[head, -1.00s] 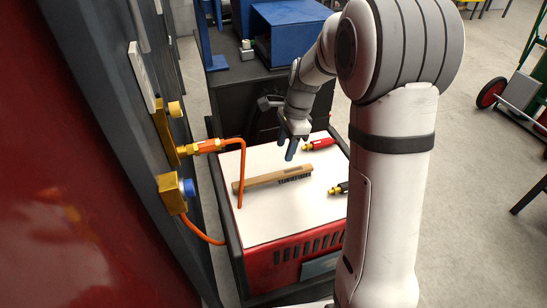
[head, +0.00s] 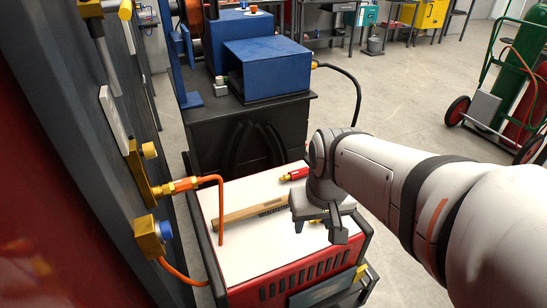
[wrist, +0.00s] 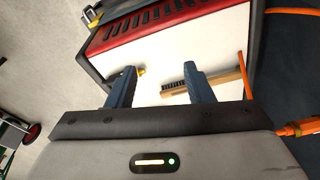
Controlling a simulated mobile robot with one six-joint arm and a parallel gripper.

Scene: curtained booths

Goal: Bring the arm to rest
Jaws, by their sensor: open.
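My gripper (head: 320,224) is above the right part of a red cart with a white top (head: 240,247), its arm reaching in from the right. In the wrist view my gripper (wrist: 153,86) has its two dark fingers apart with nothing held between them. A wooden-handled brush (head: 238,215) lies on the white top, partly hidden behind the gripper in the head view. The brush (wrist: 228,81) also shows behind and beside the right finger in the wrist view.
A red-and-yellow connector (head: 293,175) lies on the cart's far side. An orange hose (head: 221,205) runs from a fitting on the left panel. A dark cabinet with a blue box (head: 268,68) stands behind. A gas-cylinder trolley (head: 490,105) stands at the right; open floor lies between.

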